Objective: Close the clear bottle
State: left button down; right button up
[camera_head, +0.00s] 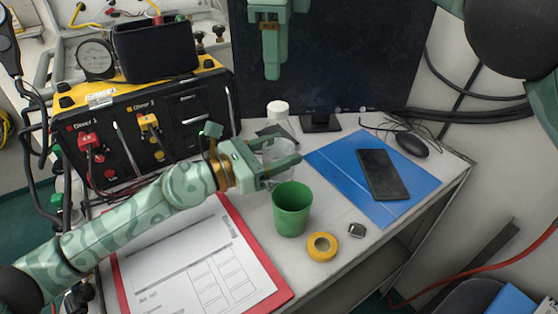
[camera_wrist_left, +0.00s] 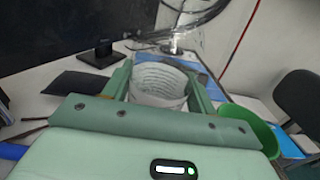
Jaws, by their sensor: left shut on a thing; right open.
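My left gripper (camera_head: 282,168) is shut on a clear, see-through bottle (camera_head: 280,155), held between its fingers above the desk, behind the green cup. The bottle also shows between the fingers in the left wrist view (camera_wrist_left: 158,85). Its wide rim faces up there, and I see no lid on it. A white, cap-like thing (camera_head: 278,108) stands farther back on the desk, in front of the monitor; I cannot tell whether it is a loose lid or tops something. My right gripper (camera_head: 272,70) is open and empty, pointing down, high in front of the monitor.
A green cup (camera_head: 292,210), yellow tape roll (camera_head: 322,247) and small dark item (camera_head: 357,230) stand near the front edge. A red clipboard (camera_head: 282,295) lies left, a blue folder (camera_head: 420,185) with a phone (camera_head: 382,174) right. The diver panel (camera_head: 185,105) and monitor (camera_head: 340,50) stand behind.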

aim_at(278, 106)
jog(key=shift+f, duration=4)
jog(key=c, duration=1)
jog(key=m, duration=0.4)
jog(key=shift+m, duration=0.4)
jog(key=m, duration=0.9)
jog(key=shift+w, duration=0.1)
jog(key=m, duration=0.4)
jog(key=o, duration=1.2)
jog(key=shift+c, duration=0.2)
